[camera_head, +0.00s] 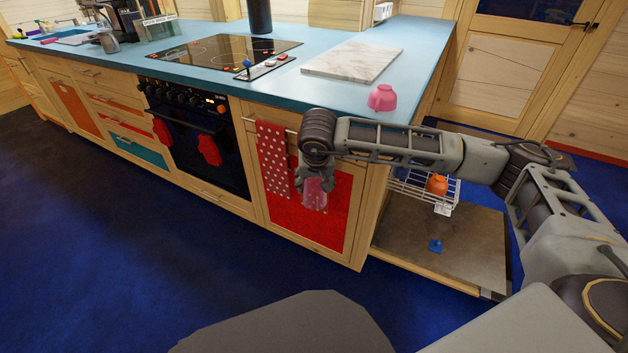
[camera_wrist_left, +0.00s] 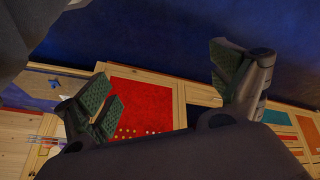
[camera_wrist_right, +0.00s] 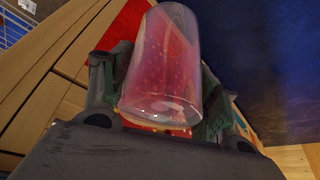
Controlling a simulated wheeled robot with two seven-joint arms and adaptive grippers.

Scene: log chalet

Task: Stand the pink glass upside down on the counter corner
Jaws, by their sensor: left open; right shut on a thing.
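The pink glass (camera_head: 316,194) is see-through and hangs in front of the red cabinet panel, below the counter top. My right gripper (camera_head: 315,181) points down and is shut on it. In the right wrist view the glass (camera_wrist_right: 163,62) lies between the two fingers of the gripper (camera_wrist_right: 158,92); I cannot tell for sure which end is the rim. The counter (camera_head: 345,92) is blue, and its near right corner is behind and above my right gripper. My left gripper (camera_wrist_left: 165,92) is open and empty in the left wrist view; it does not show in the head view.
A red dotted towel (camera_head: 273,158) hangs beside my right gripper. A pulled-out wire rack (camera_head: 412,187) with an orange item (camera_head: 437,185) is below the corner.

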